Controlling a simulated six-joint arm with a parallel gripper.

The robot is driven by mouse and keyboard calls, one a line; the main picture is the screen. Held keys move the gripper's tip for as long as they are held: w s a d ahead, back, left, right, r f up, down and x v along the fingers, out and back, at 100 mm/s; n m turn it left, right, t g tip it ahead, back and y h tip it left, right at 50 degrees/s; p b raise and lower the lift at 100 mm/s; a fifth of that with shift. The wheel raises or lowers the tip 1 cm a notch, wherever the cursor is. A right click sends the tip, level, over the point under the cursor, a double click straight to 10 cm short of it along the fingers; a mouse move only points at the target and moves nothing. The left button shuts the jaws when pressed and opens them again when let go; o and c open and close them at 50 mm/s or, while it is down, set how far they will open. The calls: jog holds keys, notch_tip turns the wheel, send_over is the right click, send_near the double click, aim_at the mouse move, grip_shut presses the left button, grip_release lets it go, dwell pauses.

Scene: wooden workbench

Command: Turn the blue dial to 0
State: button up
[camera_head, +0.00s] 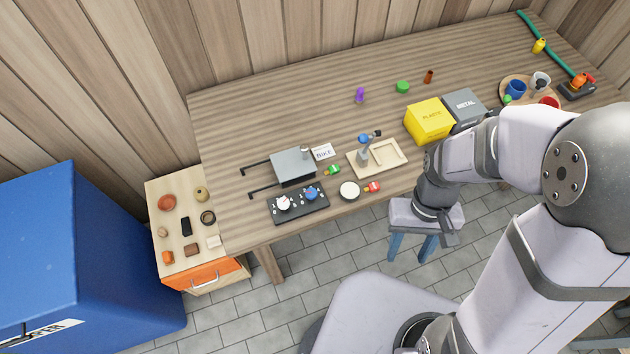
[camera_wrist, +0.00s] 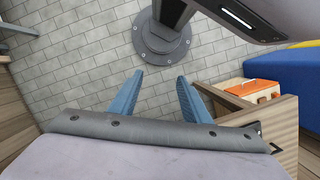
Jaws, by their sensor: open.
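The blue dial (camera_head: 311,193) sits on a black panel (camera_head: 299,212) at the front left of the workbench in the head view. A white dial (camera_head: 284,203) is beside it on the left. White markings surround the dials, but they are too small for me to read the blue dial's setting. The wrist view shows neither dial.
A grey hinged-looking box (camera_head: 293,166) stands behind the panel. A wooden tray (camera_head: 395,153) is behind these.

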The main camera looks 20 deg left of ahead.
jog(key=w+a+f+g+p, duration=0.1)
jog(key=w+a+f+p, duration=0.15)
jog(key=a, duration=0.65)
jog(key=m+y, duration=0.4)
jog(key=m, duration=0.8)
send_near(312, 192)
jog(key=shift+s+f+b, duration=0.15)
jog(key=shift+s+b, duration=0.1)
jog(key=shift+b, duration=0.2)
jog(key=shift+a+f, duration=0.1)
jog(key=shift+p+x, duration=1.05)
jog(key=shift+x, duration=2.5)
jog(key=shift+w, duration=0.1)
jog(key=c, duration=1)
